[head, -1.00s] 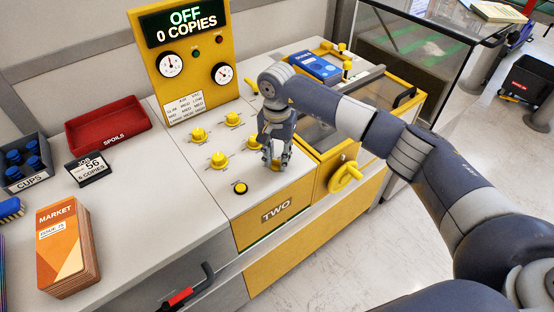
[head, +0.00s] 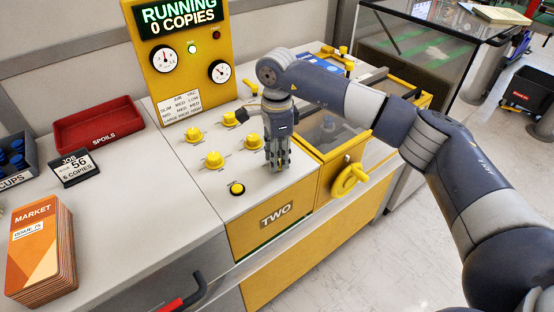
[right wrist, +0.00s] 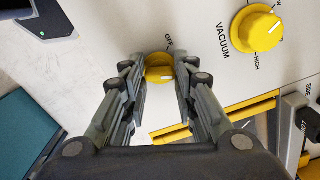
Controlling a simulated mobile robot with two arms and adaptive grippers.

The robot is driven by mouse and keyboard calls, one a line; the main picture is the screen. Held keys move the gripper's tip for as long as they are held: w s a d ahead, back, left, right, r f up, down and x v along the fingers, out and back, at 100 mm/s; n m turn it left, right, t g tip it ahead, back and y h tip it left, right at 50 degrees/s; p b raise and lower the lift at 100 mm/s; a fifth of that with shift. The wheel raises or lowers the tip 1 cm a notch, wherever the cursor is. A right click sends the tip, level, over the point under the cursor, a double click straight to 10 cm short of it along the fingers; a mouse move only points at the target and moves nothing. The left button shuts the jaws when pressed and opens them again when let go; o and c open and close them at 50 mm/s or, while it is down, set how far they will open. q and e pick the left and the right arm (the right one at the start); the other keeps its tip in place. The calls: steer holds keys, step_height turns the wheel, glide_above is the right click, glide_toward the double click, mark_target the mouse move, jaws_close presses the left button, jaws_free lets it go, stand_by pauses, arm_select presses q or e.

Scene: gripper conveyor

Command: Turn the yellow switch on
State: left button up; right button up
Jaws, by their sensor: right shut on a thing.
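The yellow switch (right wrist: 159,69) is a round knob with a white mark, seen between my right gripper's fingers in the right wrist view. The word OFF stands beside it, and the mark points to the right, away from that word. My right gripper (head: 277,167) points down at the panel and is shut on the switch; its fingers hide the knob in the head view. It also shows in the right wrist view (right wrist: 158,85). My left gripper is out of view.
Several yellow knobs, including the vacuum knob (right wrist: 257,28), stand close to the gripper. A yellow button (head: 237,188) sits in front of them. A yellow handle (head: 349,181) sticks out at the right. A red spoils tray (head: 98,122) and market stack (head: 40,250) lie left.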

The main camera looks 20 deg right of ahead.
steer(key=m+b, duration=0.1)
steer(key=m, duration=0.3)
steer(key=shift+m+b, duration=0.3)
steer(key=shift+b, duration=0.05)
stand_by(0.4)
steer(key=o, duration=1)
steer(key=shift+o, duration=0.2)
steer(key=shift+r, duration=0.3)
step_height(320, 180, up, 12)
steer(key=shift+f, duration=0.25)
steer(key=shift+f, duration=0.1)
